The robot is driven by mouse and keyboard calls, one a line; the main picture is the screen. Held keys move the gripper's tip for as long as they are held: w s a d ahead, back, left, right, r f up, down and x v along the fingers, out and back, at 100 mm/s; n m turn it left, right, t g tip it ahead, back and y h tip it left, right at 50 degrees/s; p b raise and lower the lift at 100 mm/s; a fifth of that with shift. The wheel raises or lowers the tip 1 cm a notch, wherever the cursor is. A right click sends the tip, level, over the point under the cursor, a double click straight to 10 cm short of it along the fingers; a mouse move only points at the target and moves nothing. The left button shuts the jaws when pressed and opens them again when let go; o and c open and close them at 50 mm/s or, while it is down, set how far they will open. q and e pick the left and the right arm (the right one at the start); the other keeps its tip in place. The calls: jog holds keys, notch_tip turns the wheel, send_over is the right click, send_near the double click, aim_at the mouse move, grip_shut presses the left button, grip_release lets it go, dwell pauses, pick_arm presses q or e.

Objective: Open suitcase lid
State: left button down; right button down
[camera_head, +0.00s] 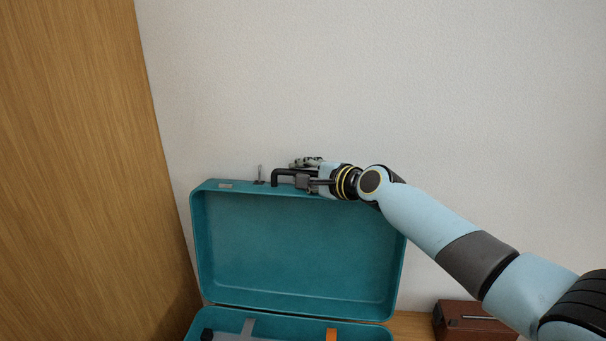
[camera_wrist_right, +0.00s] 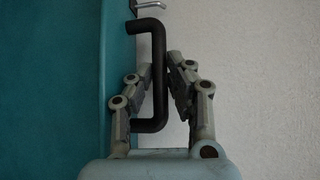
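The teal suitcase lid (camera_head: 297,250) stands raised, close to upright, its hollow inside facing me in the head view. It fills the left of the right wrist view (camera_wrist_right: 50,90). The suitcase base (camera_head: 370,330) is cut off by the bottom edge. A black handle (camera_head: 277,175) sits on the lid's upper edge. My right gripper (camera_head: 297,172) is at that edge. In the right wrist view its fingers close in from both sides on the handle's bar (camera_wrist_right: 159,60). My left gripper is not in view.
A metal latch (camera_head: 260,176) stands up left of the handle. Grey and orange straps (camera_head: 331,334) show in the base. A wooden panel (camera_head: 80,150) is at the left, and a pale wall (camera_head: 430,90) is behind. A brown box (camera_head: 465,318) sits at the lower right, beside my right arm.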

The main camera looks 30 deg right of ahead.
dwell(0.3)
jog(key=s+a+r+n+t, duration=0.1)
jog(key=s+a, duration=0.6)
jog(key=s, duration=0.3)
jog(key=shift+s+a+n+t, duration=0.2)
jog(key=shift+a+n+t, duration=0.1)
jog(key=shift+a+t, duration=0.1)
jog(key=c, duration=1.6)
grip_release()
jog(key=shift+w, duration=0.1)
jog(key=shift+o, duration=0.2)
jog(key=s+d+r, duration=0.1)
jog(key=s+d, duration=0.1)
jog(key=s, duration=1)
jog(key=shift+a+r, duration=0.1)
